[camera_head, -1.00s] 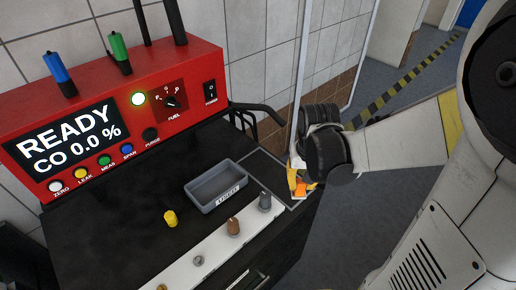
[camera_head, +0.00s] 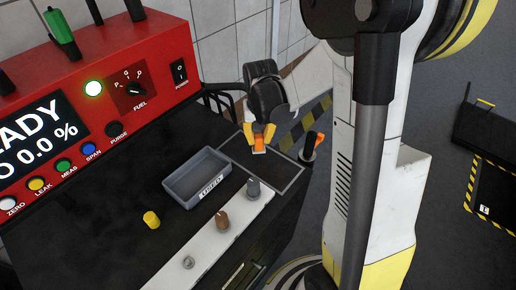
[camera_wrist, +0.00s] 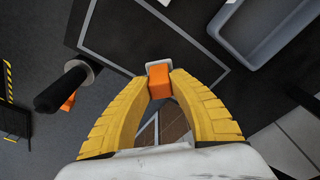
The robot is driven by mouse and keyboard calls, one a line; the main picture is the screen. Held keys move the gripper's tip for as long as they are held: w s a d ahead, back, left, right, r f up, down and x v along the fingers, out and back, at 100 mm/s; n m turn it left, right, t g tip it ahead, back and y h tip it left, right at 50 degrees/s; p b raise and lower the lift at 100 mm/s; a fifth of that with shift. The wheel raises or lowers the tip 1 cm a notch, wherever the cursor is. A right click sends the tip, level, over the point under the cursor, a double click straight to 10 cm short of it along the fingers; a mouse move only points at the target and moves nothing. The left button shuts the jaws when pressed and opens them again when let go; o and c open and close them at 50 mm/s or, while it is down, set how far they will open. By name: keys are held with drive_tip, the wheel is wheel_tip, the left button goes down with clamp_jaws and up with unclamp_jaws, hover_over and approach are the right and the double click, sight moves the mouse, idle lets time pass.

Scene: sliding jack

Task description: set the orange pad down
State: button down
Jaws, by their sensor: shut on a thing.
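The orange pad (camera_wrist: 160,82) is between the fingertips of my gripper (camera_wrist: 158,90) in the wrist view, with a pale plate at its far end. In the head view the orange pad (camera_head: 260,143) shows below my gripper (camera_head: 259,136), over a dark, grey-outlined rectangle (camera_head: 291,187) on the black bench top. My yellow fingers are shut on the pad. I cannot tell whether the pad touches the surface.
A grey tray (camera_head: 198,180) stands left of the outlined rectangle. A black-handled tool with orange (camera_head: 311,146) stands at its right edge. A white strip with several weights (camera_head: 222,220) runs in front. A yellow cylinder (camera_head: 151,220) and the red analyser (camera_head: 110,90) are left.

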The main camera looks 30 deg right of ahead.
sight(259, 150)
drive_tip(key=shift+f+b, duration=0.95)
drive_tip(key=shift+f, duration=1)
drive_tip(key=shift+f, duration=0.1)
drive_tip(key=shift+f, duration=0.15)
drive_tip(key=c, duration=1.3)
unclamp_jaws()
